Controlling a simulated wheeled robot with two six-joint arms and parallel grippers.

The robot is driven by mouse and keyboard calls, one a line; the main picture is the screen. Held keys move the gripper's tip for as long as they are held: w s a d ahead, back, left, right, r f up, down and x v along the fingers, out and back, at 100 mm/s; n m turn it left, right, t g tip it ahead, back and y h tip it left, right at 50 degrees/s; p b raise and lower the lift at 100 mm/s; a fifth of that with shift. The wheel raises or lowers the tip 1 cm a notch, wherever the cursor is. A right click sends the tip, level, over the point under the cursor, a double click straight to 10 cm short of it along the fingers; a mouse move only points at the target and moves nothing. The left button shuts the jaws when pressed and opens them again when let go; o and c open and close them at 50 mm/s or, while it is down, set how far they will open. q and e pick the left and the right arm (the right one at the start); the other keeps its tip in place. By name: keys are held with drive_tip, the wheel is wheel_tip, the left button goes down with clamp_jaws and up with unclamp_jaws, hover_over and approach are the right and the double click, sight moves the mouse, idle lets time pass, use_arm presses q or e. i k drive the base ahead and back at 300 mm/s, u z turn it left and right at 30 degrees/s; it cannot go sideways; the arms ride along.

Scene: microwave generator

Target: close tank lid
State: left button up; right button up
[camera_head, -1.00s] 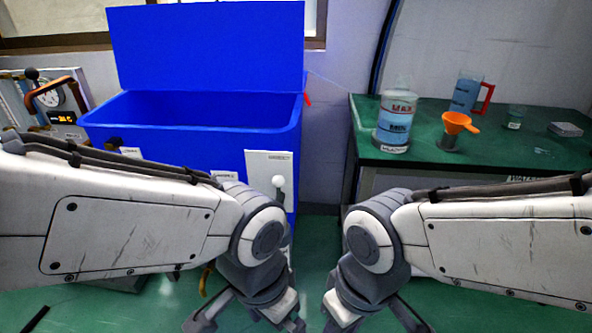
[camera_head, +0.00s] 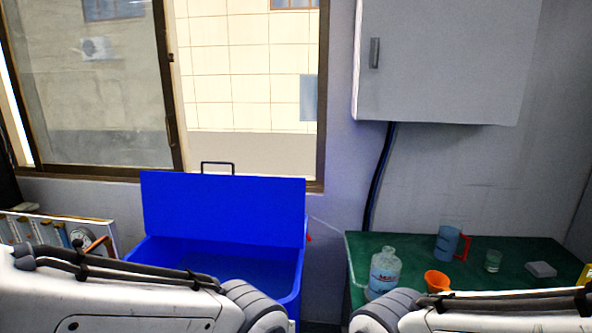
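The blue tank (camera_head: 298,283) stands ahead, left of centre, below the window. Its blue lid (camera_head: 222,207) is raised and stands upright at the back, so the tank is open. A dark handle (camera_head: 217,164) sticks up from the lid's top edge. My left arm comes in from the left and covers the tank's lower front. My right arm comes in from the right in front of the green table. Both grippers are below the lower edge of the picture.
The green table (camera_head: 408,247) at right holds a clear labelled bottle (camera_head: 384,273), an orange funnel (camera_head: 437,281), a blue jug with a red handle (camera_head: 447,243) and a small glass (camera_head: 492,261). A white wall cabinet (camera_head: 445,65) hangs above. A rack with a gauge (camera_head: 55,233) stands at left.

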sight(268, 210)
drive_tip(key=u, duration=0.4)
drive_tip(key=i, duration=0.95)
drive_tip(key=z, duration=0.35)
